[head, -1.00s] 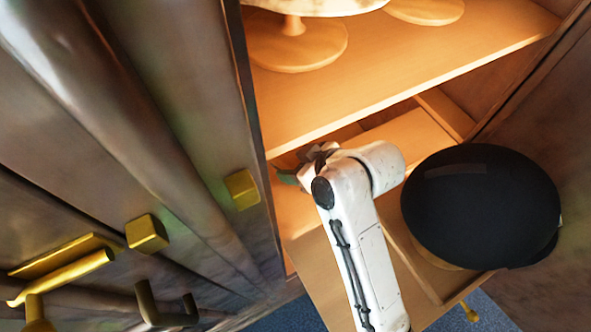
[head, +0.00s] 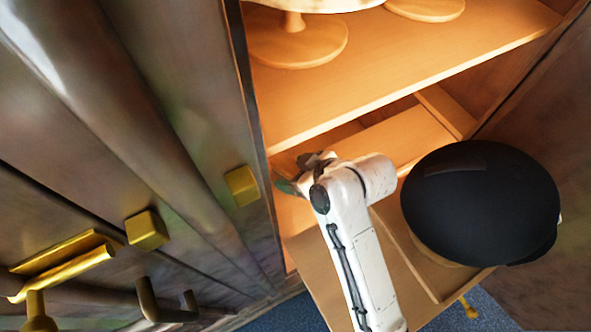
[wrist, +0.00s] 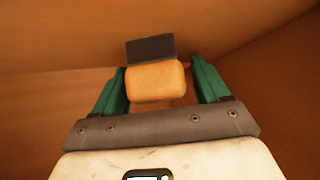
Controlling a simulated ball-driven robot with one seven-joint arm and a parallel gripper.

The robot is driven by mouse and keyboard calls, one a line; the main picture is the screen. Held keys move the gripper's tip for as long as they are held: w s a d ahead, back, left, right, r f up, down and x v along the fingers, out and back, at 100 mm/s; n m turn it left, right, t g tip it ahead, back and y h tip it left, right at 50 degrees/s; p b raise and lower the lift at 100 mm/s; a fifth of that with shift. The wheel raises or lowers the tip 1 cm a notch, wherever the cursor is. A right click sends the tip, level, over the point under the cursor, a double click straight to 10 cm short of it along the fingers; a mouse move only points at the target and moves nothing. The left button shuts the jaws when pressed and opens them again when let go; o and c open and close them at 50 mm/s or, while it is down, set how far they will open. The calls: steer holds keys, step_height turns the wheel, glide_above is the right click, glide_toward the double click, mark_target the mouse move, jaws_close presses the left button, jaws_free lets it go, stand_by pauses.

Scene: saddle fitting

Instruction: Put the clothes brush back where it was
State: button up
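The clothes brush (wrist: 156,82) shows in the wrist view as a tan, rounded wooden block with a dark grey part (wrist: 150,48) at its far side. It sits between the two green fingers of my gripper (wrist: 158,72), square with them, with its sides at or very near both fingers. The gripper looks shut on it, though a thin gap seems to show at the right. In the head view my gripper (head: 298,177) is at the cabinet's lower opening, just under the shelf's front edge. The brush cannot be made out clearly there.
A wooden shelf (head: 400,55) with round wooden stands (head: 300,45) lies above the gripper. A large black rounded object (head: 480,205) sits at the right over an open wooden drawer (head: 425,285). A dark panel with brass fittings (head: 148,232) stands close on the left.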

steer(key=shift+r, duration=0.3)
steer(key=v, duration=1.2)
steer(key=shift+f+p, duration=0.1)
steer(key=shift+p, duration=0.2)
